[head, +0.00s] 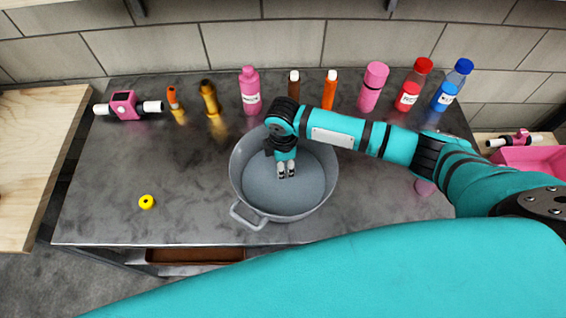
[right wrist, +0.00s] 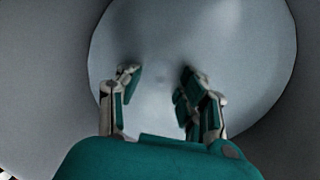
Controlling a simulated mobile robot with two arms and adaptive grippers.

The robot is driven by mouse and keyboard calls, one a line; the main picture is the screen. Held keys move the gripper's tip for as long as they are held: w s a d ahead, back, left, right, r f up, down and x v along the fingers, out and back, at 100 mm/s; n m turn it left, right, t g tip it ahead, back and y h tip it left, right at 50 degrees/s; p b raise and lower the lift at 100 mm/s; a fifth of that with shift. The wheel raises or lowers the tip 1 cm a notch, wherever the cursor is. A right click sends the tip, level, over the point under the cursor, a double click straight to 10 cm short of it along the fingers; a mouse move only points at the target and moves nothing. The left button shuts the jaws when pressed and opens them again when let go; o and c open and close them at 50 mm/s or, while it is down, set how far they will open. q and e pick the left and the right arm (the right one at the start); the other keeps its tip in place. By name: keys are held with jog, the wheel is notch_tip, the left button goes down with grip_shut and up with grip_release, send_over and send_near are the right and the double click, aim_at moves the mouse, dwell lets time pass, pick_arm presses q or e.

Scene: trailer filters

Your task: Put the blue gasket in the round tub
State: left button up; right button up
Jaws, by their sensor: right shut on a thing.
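The round tub (head: 237,185) is a grey metal basin with side handles, near the middle of the dark table. My right gripper (head: 287,171) points down into the tub, over its floor. In the right wrist view the tub's round floor (right wrist: 215,45) and wall surround the fingertips (right wrist: 160,78). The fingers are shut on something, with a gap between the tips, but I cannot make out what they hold. I see no blue gasket in either view. My left gripper is out of view.
A yellow ring (head: 147,201) lies at the table's left front. Bottles, including a pink one (head: 250,90) and a red-capped one (head: 414,85), line the back. A pink fitting (head: 124,105) stands at back left. A pink bin (head: 530,158) is at right. The table left of the tub is mostly clear.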

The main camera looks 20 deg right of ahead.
jog(key=o, duration=0.3)
jog(key=shift+f, duration=0.15)
jog(key=o, duration=0.5)
jog(key=shift+c, duration=0.2)
notch_tip(320, 180, up, 12)
jog(key=b, duration=0.1)
jog(key=shift+r+b, duration=0.2)
jog(key=shift+b, duration=0.15)
